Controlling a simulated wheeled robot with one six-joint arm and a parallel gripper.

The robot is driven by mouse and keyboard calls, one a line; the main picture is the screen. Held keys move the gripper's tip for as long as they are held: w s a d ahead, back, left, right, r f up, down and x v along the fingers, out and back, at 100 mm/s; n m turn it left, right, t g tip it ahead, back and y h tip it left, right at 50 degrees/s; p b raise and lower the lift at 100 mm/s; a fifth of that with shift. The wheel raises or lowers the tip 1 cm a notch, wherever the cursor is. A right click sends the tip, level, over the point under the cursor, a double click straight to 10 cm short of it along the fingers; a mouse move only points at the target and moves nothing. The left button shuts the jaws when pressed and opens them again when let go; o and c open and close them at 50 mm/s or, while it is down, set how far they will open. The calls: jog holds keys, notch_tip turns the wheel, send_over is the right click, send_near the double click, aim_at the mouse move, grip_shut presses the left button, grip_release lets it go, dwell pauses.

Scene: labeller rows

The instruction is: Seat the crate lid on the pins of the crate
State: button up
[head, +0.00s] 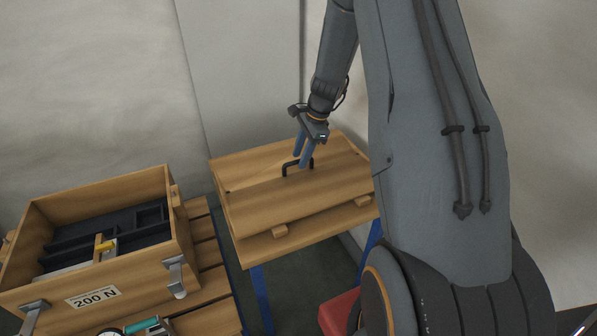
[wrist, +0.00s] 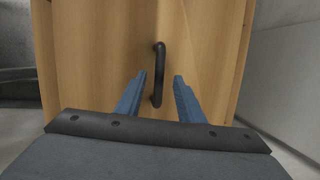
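The crate lid (head: 265,207) is a wooden panel with a black handle (head: 291,168) on top, lying on a stand to the right of the crate. The lid (wrist: 100,45) and its handle (wrist: 158,75) also show in the wrist view. The open wooden crate (head: 135,262), marked 200 N, stands at the left with dark inserts inside. I cannot make out its pins clearly. My gripper (head: 303,165) points down at the handle. In the wrist view its two blue fingers (wrist: 158,80) are apart, one on each side of the handle, with gaps visible.
The crate stands on a slatted wooden pallet (head: 205,255) with metal latches on the crate's front. A teal and black tool (head: 142,327) lies at the bottom edge. A red object (head: 338,314) is low beside my base. Pale walls stand behind.

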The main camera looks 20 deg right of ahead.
aim_at(298, 160)
jog(key=shift+x, duration=1.5)
jog(key=shift+s+a+f, duration=0.1)
grip_shut()
